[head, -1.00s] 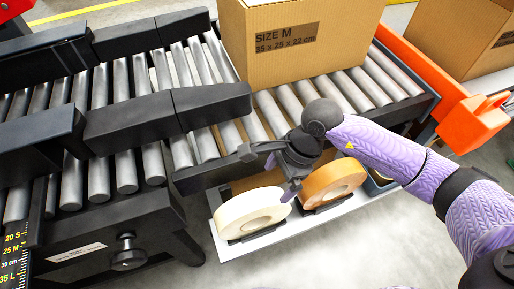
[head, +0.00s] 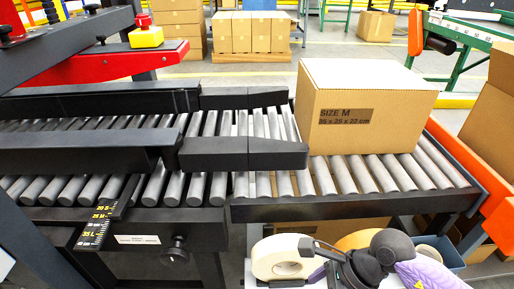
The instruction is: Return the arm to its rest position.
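My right arm comes in from the lower right with a purple sleeve. My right gripper (head: 322,262) is low in the head view, in front of the conveyor and close over the tape rolls; I cannot tell how far its fingers are apart. My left gripper and arm are out of view. A closed cardboard box marked SIZE M (head: 361,108) stands upright on the roller conveyor (head: 340,176), apart from my gripper. A white tape roll (head: 281,258) and an orange tape roll (head: 361,240) are beside my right gripper, the orange one partly hidden by my arm.
Black guide rails (head: 243,154) run along the rollers. A red machine arm with a yellow-and-red button box (head: 146,37) is at upper left. An orange conveyor end piece (head: 470,165) and another carton (head: 489,115) bound the right. Stacked boxes (head: 255,32) stand on a pallet behind.

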